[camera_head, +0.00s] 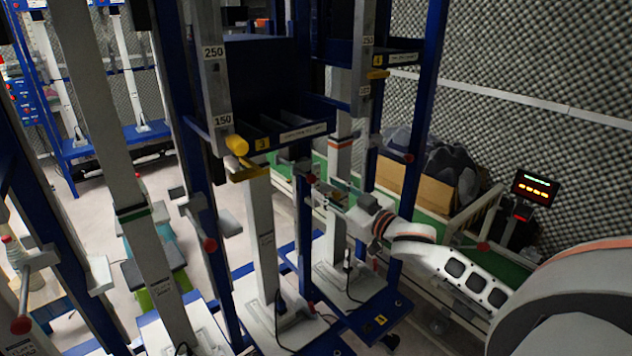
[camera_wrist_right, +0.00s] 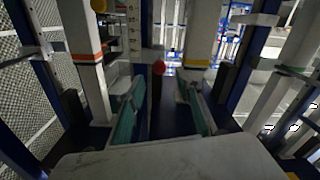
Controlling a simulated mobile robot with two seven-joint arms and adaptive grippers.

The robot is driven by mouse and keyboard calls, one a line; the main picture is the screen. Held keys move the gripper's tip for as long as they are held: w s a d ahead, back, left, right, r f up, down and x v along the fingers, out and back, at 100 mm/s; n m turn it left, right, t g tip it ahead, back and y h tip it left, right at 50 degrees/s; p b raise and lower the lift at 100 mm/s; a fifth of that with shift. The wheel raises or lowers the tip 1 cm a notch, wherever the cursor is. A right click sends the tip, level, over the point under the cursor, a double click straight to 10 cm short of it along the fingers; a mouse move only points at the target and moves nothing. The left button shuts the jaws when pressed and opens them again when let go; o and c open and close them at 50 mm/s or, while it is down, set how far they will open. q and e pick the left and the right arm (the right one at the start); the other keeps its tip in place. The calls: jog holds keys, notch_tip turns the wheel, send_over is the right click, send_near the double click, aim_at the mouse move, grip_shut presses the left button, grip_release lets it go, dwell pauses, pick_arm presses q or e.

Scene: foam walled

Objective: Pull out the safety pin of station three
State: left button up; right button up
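Station three carries the label "3" (camera_head: 262,143) on its dark blue shelf. A yellow round-ended cylinder (camera_head: 237,145) sticks out at the left end of that shelf, beside the scale post. A red ball knob (camera_head: 310,179) sits on a blue post right of station three; I cannot tell which of these is the safety pin. My right gripper (camera_head: 326,194) is just right of this red knob. In the right wrist view the teal fingers (camera_wrist_right: 161,105) are spread and empty, with a red ball knob (camera_wrist_right: 159,68) beyond them, between their lines. My left gripper is out of view.
Station four's label (camera_head: 379,61) is at the right, above a yellow part (camera_head: 377,74). Another red knob (camera_head: 210,244) is at lower left. Posts crowd closely around my right gripper. A lit display (camera_head: 535,188) and a cardboard box (camera_head: 412,186) stand at right.

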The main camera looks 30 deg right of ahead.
aim_at(314, 180)
jog(key=shift+w+a, duration=0.15)
jog(key=shift+w, duration=2.8)
grip_shut()
